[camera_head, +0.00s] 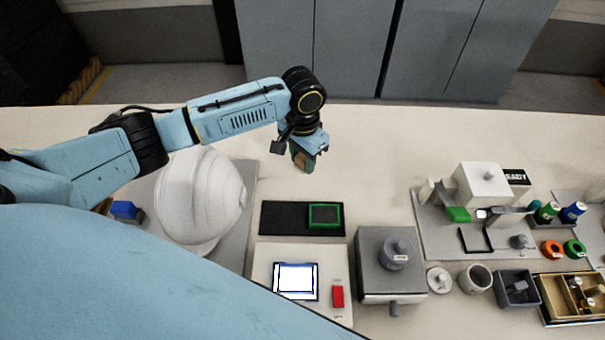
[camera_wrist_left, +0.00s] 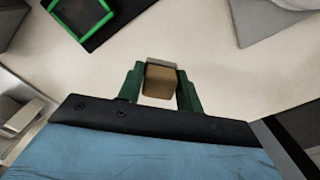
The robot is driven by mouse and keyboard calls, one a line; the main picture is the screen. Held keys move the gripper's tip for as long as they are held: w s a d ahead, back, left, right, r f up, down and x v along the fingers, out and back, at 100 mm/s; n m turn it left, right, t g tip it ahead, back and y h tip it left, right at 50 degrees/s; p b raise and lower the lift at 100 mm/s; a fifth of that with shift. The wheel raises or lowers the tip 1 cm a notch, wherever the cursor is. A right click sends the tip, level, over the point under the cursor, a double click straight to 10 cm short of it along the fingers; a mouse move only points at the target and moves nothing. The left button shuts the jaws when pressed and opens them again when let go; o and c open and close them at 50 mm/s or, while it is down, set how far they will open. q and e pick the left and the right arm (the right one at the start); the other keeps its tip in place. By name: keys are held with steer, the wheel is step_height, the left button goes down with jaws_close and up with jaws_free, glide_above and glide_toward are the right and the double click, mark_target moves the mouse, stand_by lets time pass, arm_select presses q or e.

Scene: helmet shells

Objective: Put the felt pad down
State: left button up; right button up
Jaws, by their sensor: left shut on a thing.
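My left gripper (camera_head: 304,164) hangs over the bare table behind the black mat. In the left wrist view its two green fingers (camera_wrist_left: 160,92) are shut on a small tan-brown block with a grey edge, which looks like the felt pad (camera_wrist_left: 161,82). In the head view the fingers mostly hide the pad. Pale table surface shows around the pad in the wrist view; I cannot tell how high it is above the table. My right gripper is not in view.
A black mat (camera_head: 280,217) with a green-framed dark square (camera_head: 324,215) lies in front of the gripper. A white helmet shell (camera_head: 200,195) stands left. A grey box (camera_head: 375,290) and a crowded tray (camera_head: 432,243) stand right. The table behind is clear.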

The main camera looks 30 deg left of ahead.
mark_target(303, 181)
arm_select(q)
steer(key=shift+f, duration=0.85)
step_height(303, 181, down, 4)
steer(key=shift+r+b, duration=0.25)
steer(key=shift+b, duration=0.2)
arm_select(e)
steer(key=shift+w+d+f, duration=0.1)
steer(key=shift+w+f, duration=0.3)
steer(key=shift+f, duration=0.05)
arm_select(q)
steer(key=o, duration=0.9)
steer(key=shift+f, duration=0.1)
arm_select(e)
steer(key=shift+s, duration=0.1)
arm_select(q)
step_height(303, 181, up, 12)
steer(key=shift+r+p, duration=0.2)
steer(key=shift+p, duration=0.9)
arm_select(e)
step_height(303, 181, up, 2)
